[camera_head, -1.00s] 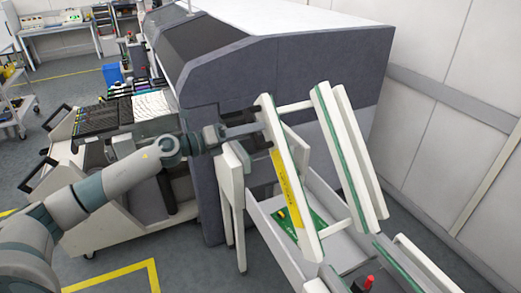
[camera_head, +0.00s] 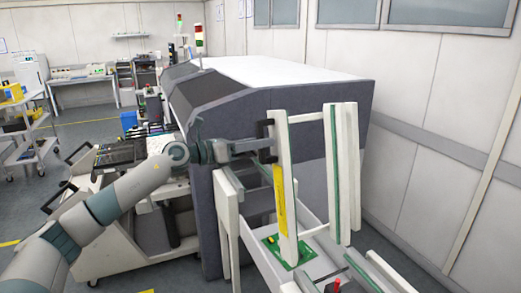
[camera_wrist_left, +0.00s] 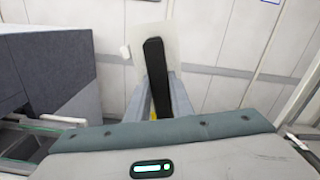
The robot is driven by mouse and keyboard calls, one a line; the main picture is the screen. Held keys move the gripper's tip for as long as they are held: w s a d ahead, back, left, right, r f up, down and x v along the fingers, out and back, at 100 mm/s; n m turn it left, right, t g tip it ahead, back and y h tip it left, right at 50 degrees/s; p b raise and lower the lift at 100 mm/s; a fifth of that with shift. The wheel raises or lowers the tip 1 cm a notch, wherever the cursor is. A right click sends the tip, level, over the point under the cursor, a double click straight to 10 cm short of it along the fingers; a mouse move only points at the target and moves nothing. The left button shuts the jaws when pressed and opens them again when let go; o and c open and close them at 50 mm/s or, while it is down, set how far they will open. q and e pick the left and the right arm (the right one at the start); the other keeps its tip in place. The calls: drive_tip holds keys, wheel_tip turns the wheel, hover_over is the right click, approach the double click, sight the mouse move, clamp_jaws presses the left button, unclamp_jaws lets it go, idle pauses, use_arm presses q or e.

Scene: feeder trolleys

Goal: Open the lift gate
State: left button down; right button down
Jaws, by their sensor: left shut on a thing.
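The lift gate (camera_head: 337,170) is a conveyor section of white rails with green strips, standing raised and nearly upright beside the grey machine. A yellow label (camera_head: 280,198) runs along its near rail. A black handle (camera_head: 265,130) sits near the top of that rail. My left gripper (camera_head: 264,146) comes from the left and is shut on the handle. In the left wrist view, the black handle (camera_wrist_left: 155,62) stands between the fingers of the gripper (camera_wrist_left: 159,95), against the white rail end. My right gripper is not in view.
The large grey machine (camera_head: 235,110) with a white top stands behind the gate. A feeder trolley (camera_head: 120,215) is under my left arm. A white fixed conveyor frame (camera_head: 228,190) and a green board (camera_head: 285,250) are below the gate. A wall is on the right.

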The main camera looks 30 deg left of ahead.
use_arm(q)
drive_tip(key=shift+s+d+r, duration=0.2)
drive_tip(key=shift+d+r, duration=0.05)
drive_tip(key=shift+f, duration=0.1)
drive_tip(key=c, duration=1.6)
unclamp_jaws()
drive_tip(key=shift+a, duration=0.1)
drive_tip(key=shift+o, duration=0.2)
drive_tip(key=shift+f, duration=0.1)
